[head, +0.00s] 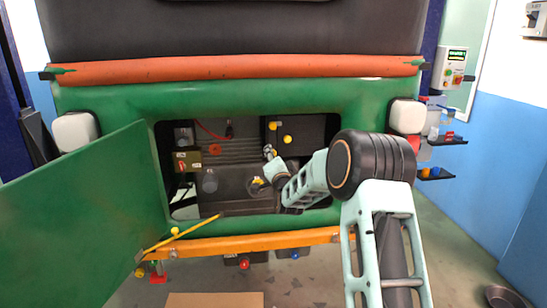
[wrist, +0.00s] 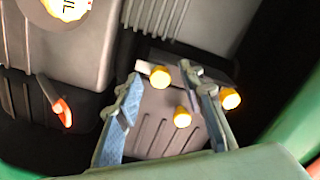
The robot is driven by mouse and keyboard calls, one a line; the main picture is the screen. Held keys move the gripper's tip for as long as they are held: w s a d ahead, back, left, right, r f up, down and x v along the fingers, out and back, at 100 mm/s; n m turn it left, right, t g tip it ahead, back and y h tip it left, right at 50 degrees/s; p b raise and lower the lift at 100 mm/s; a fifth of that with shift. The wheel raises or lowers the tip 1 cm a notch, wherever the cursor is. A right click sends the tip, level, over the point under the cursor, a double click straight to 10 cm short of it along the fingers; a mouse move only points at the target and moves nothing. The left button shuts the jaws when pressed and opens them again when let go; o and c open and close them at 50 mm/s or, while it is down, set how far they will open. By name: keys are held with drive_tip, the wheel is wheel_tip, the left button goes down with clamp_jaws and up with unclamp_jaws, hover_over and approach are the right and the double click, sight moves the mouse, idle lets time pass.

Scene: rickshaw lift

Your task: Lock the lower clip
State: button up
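A grey ribbed box (wrist: 160,135) with yellow round-ended clips lies ahead of my gripper (wrist: 167,88) in the wrist view. One clip end (wrist: 160,77) and a second, lower one (wrist: 182,117) show between the two blue-padded fingers, which are spread apart. A third yellow end (wrist: 231,98) is just right of the right finger. I cannot tell which is the lower clip or whether any finger touches one. In the head view, the box (head: 308,128) is dark, at the compartment's upper right; my gripper (head: 269,153) is small beside its lower left.
The green vehicle's hatch door (head: 80,215) hangs open at left. The compartment holds an engine (head: 225,185) with a yellow cap (head: 258,182). A red-tipped lever (wrist: 62,110) is left of my fingers. The green opening edge (wrist: 295,115) is close at right.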

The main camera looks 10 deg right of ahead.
clamp_jaws()
drive_tip(key=shift+f+b, duration=0.1)
drive_tip(key=shift+b, duration=0.35)
drive_tip(key=shift+n+b, duration=8.9)
drive_tip(key=shift+b, duration=1.65)
